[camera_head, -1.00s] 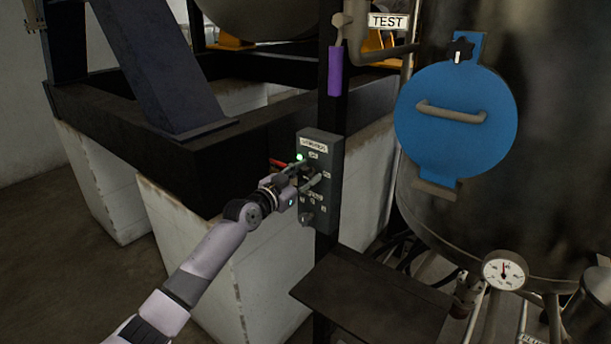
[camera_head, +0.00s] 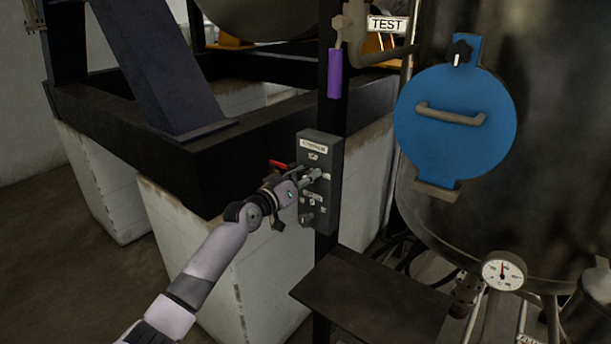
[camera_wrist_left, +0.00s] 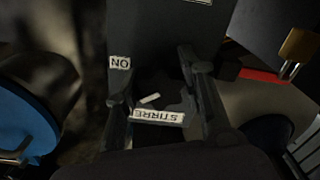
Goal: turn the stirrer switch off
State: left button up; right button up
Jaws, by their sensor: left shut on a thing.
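The grey control box (camera_head: 333,190) is fixed to a dark upright post. The dark stirrer switch (camera_wrist_left: 172,88) has a white pointer mark and sits on the box face, with a "STIRRE..." label (camera_wrist_left: 158,117) upside down in the left wrist view. An "ON" label (camera_wrist_left: 120,63) is beside it. My left gripper (camera_head: 312,177) is at the box face, shut on the switch. In the left wrist view its fingers stand on either side of the knob. The head view hides most of the knob behind the gripper. My right gripper is not in view.
Another knob (camera_head: 306,218) sits lower on the box. A red handle (camera_head: 279,164) is close to my left wrist. A dark shelf (camera_head: 375,300) is below the box. A large tank with a blue hatch (camera_head: 455,125) and a gauge (camera_head: 504,271) stand right.

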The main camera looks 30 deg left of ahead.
pick_arm(q)
jog(key=n+p, duration=0.1)
jog(key=n, duration=0.4)
jog(key=shift+n, duration=0.3)
jog(key=n+p, duration=0.2)
jog(key=n, duration=0.2)
jog(key=shift+n, duration=0.4)
jog(key=o, duration=1.2)
jog(key=shift+c, duration=0.2)
jog(key=shift+s, duration=0.1)
jog(key=s, duration=1.1)
jog(key=shift+s+a, duration=0.4)
jog(key=shift+a, duration=0.05)
